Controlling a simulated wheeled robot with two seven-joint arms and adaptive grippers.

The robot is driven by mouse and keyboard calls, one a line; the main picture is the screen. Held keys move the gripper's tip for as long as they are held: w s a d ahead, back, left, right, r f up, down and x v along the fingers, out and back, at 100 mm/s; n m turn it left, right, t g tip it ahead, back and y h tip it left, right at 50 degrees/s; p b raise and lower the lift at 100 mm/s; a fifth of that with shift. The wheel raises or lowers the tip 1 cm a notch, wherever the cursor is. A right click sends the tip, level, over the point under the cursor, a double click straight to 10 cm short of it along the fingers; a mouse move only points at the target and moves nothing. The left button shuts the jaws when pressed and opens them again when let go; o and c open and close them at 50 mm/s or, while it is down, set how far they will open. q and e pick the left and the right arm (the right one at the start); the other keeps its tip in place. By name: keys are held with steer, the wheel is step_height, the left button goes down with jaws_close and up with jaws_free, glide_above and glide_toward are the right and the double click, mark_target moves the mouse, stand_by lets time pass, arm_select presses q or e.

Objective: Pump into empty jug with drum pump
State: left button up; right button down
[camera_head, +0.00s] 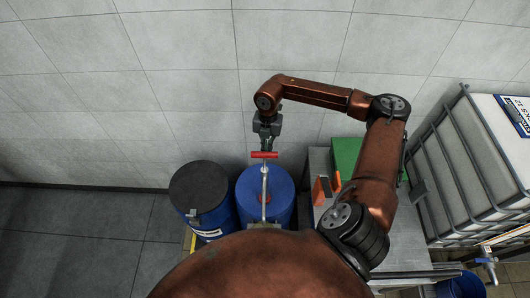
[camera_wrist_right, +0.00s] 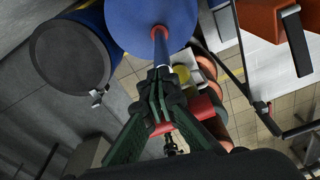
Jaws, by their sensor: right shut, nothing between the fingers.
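The drum pump stands on the blue drum (camera_head: 282,195), with a pale upright shaft (camera_head: 264,182) and a red crossbar handle (camera_head: 264,155). My right gripper (camera_head: 267,144) is at the handle, just above it in the head view. In the right wrist view the gripper (camera_wrist_right: 160,76) has its green fingers together with nothing held; the red handle (camera_wrist_right: 162,129) shows behind them. Whether the fingers touch the handle I cannot tell. The blue drum top (camera_wrist_right: 140,22) also shows there. I cannot clearly make out the jug. My left gripper is out of view.
A second blue drum with a dark lid (camera_head: 200,184) stands left of the pump drum. A grey table (camera_head: 320,163) with a green box (camera_head: 346,155) and orange items (camera_head: 321,190) is at the right. A caged white tank (camera_head: 490,150) stands farther right.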

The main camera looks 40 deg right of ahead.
step_height(320, 180, up, 12)
steer(key=d, duration=0.1)
steer(key=shift+w, duration=0.35)
steer(key=shift+s+d+f, duration=0.1)
stand_by(0.9)
